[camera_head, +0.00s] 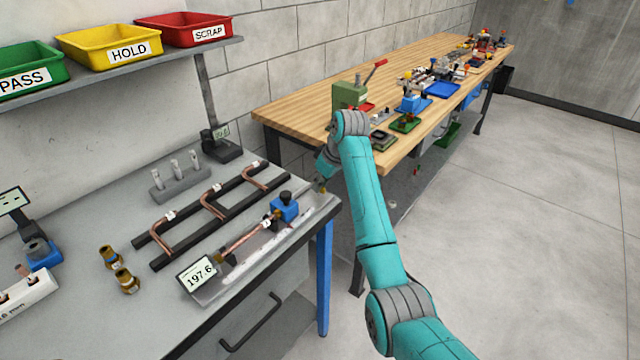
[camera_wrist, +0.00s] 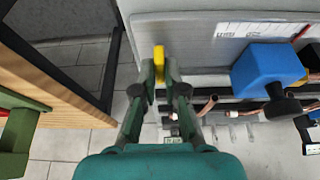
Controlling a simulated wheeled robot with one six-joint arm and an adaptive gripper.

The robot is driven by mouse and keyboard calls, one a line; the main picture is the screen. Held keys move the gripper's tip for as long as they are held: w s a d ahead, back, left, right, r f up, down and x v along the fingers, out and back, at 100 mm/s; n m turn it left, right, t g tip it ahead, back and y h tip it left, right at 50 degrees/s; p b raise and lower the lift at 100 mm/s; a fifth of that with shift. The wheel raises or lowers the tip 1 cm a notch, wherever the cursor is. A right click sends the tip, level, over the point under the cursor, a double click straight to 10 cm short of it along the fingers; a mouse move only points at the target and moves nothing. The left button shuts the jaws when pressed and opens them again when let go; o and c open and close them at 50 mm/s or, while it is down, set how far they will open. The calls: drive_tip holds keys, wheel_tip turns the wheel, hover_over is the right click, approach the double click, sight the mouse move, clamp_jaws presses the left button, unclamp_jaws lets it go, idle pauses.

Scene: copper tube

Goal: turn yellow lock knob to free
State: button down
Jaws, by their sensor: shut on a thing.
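The yellow lock knob (camera_wrist: 159,55) is a narrow upright yellow piece in the wrist view, at the edge of the grey fixture plate (camera_wrist: 190,38). My gripper (camera_wrist: 160,76) has its two fingers closed around it, one on each side. In the head view my gripper (camera_head: 322,184) is at the right end of the fixture, and the knob there is too small and covered to make out clearly. A blue block with a black knob (camera_head: 286,205) stands on the fixture beside my gripper; it also shows in the wrist view (camera_wrist: 262,70).
A copper tube (camera_head: 246,238) lies along the fixture, behind a display (camera_head: 199,274) reading 197.6. Bent copper tubes (camera_head: 212,203) rest on a black rack. A wooden workbench (camera_head: 300,110) with several tools stands close behind my wrist. Open floor lies to the right.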

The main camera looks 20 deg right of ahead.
idle(0.5)
drive_tip(key=c, duration=1.2)
unclamp_jaws()
drive_tip(key=shift+c, duration=0.2)
drive_tip(key=v, duration=0.7)
drive_tip(key=shift+r, duration=0.25)
